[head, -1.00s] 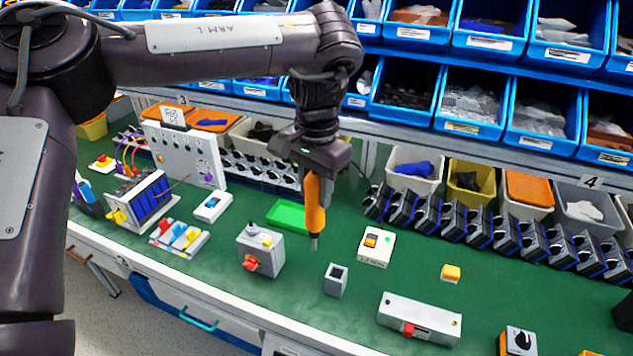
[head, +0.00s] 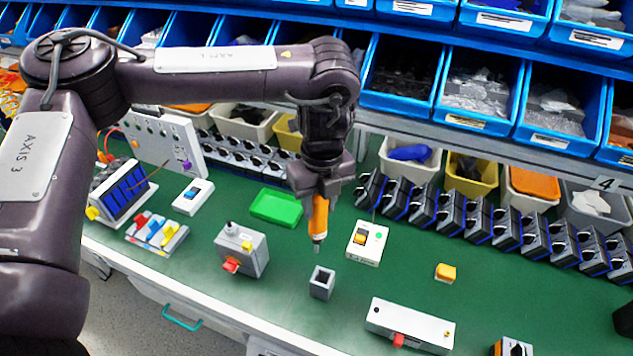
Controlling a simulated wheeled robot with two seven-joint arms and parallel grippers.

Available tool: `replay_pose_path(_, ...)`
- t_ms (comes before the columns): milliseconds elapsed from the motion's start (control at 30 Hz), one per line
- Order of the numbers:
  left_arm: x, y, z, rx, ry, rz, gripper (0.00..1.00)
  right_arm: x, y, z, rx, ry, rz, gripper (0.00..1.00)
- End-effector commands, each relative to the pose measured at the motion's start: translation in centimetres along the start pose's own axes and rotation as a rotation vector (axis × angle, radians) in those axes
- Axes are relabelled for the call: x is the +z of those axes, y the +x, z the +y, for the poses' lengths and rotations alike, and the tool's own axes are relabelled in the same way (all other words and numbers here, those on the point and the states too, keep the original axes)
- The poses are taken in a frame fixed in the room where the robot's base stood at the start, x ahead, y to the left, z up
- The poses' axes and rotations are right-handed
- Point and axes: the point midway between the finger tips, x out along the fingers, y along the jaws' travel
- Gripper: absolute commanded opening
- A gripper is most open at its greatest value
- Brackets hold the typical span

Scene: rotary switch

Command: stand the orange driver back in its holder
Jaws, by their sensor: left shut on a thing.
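The orange driver (head: 319,218) hangs upright, tip down, in my left gripper (head: 320,188), which is shut on the upper end of its handle. The driver's metal tip is above and slightly behind the grey holder (head: 322,283), a small open-topped square block on the green bench top. The tip and the holder look apart. My right gripper does not show.
A grey box with a red knob (head: 241,250) is left of the holder. A white switch box (head: 367,242) is to the right, and a long grey box (head: 409,326) is in front right. A green tray (head: 276,208) lies behind left. Bare green bench surrounds the holder.

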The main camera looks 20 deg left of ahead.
Motion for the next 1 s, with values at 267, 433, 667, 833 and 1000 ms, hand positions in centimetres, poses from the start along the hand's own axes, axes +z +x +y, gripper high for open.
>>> replay_pose_path(267,-1.8,1.9,0.3,-0.019,0.626,-0.004,0.0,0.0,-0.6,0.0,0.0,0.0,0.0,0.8)
replay_pose_path(433,-2.6,2.6,0.4,-0.028,0.893,-0.012,0.0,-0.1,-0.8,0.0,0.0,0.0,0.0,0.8)
replay_pose_path(667,-2.9,3.1,0.4,-0.033,1.04,-0.02,0.0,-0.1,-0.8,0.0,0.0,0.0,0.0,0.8)
replay_pose_path(833,-2.9,3.9,0.3,-0.033,1.046,-0.02,0.0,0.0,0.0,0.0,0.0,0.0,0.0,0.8)
replay_pose_path(1000,-2.9,5.3,0.3,-0.033,1.045,-0.02,0.0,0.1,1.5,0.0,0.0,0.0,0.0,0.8)
